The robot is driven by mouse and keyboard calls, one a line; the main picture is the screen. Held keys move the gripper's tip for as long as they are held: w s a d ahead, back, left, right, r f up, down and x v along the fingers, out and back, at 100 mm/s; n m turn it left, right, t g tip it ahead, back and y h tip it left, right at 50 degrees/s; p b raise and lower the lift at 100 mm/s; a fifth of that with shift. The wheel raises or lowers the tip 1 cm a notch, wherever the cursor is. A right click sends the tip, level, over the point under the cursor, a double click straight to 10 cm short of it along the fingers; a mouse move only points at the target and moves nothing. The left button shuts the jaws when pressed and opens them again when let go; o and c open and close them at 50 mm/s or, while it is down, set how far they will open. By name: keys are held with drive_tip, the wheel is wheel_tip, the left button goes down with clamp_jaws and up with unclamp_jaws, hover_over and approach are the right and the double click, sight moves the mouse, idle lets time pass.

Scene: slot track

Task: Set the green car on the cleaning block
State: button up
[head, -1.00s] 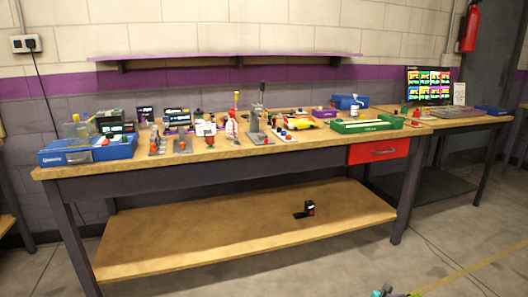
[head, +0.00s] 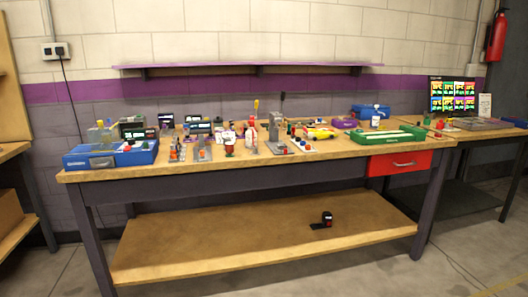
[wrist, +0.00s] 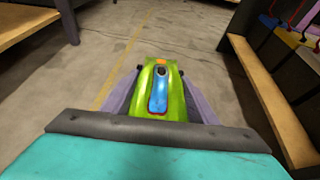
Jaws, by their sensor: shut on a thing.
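In the wrist view, my gripper (wrist: 159,78) is shut on the green car (wrist: 176,96), with a purple finger along each side of it. The car has a blue stripe with a red edge down its middle and an orange patch at its far end. It is held above the bare concrete floor, away from any bench. Neither my gripper nor the green car shows in the head view now. I cannot pick out the cleaning block for sure among the small items on the workbench (head: 250,165).
On the workbench stand a blue tray (head: 82,159) at left, a green tray (head: 372,138) at right, a yellow car (head: 318,134) and several small tools. A red drawer (head: 400,163) hangs below. A purple shelf (head: 210,67) is above. The floor in front is clear.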

drive_tip(key=shift+r, duration=0.2)
wheel_tip(320, 180, up, 24)
drive_tip(key=p, duration=2.4)
drive_tip(key=shift+s, duration=0.1)
drive_tip(key=shift+s+d, duration=0.6)
drive_tip(key=shift+d, duration=0.15)
drive_tip(key=shift+w+a, duration=0.1)
